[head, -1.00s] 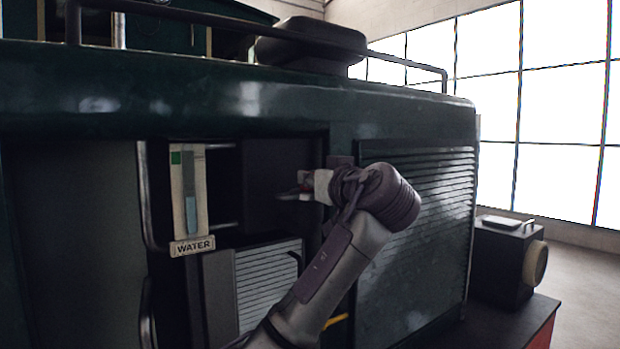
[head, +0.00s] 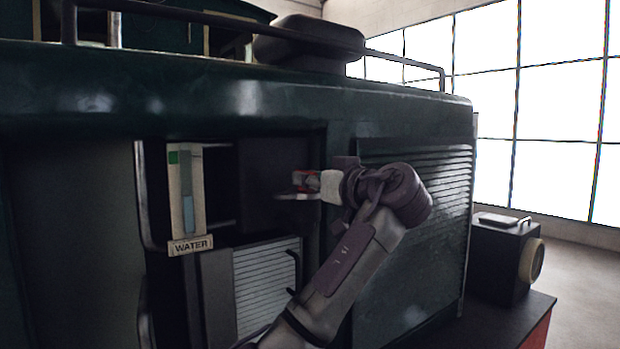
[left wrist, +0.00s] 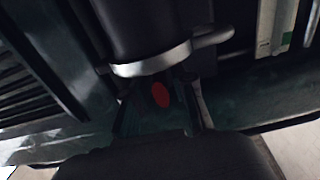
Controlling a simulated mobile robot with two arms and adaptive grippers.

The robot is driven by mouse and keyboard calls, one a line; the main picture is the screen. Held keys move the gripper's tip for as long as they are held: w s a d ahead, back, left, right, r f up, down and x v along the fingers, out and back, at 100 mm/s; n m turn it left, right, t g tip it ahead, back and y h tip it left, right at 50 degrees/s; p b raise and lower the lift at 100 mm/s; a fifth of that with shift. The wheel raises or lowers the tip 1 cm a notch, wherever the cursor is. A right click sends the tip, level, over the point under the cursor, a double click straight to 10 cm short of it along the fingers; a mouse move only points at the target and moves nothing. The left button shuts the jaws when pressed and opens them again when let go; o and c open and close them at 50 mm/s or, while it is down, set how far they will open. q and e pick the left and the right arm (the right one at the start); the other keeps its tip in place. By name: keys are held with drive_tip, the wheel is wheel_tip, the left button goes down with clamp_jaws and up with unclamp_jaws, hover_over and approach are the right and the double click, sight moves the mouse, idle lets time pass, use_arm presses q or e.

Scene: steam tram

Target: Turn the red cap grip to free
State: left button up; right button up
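The red cap grip (head: 307,179) shows in the head view as a small red patch at my left gripper's tip, partly hidden by it. In the left wrist view, a red oval (left wrist: 161,94) lies between the dark fingers. My left gripper (head: 300,187) reaches leftward across the open bay in the dark green tram side. Its fingers (left wrist: 163,112) look apart in the left wrist view, with a gap on each side of the red. Whether either finger touches it I cannot tell. My right gripper is not in view.
A dark cylinder with a silver ring and side lever (left wrist: 150,65) is just beyond the red. The WATER gauge (head: 188,205) stands left in the bay. A louvred panel (head: 425,225) is right, behind my arm. A handrail (head: 400,62) runs above.

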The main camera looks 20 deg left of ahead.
use_arm(q)
drive_tip(key=shift+o, duration=0.5)
drive_tip(key=v, duration=1.2)
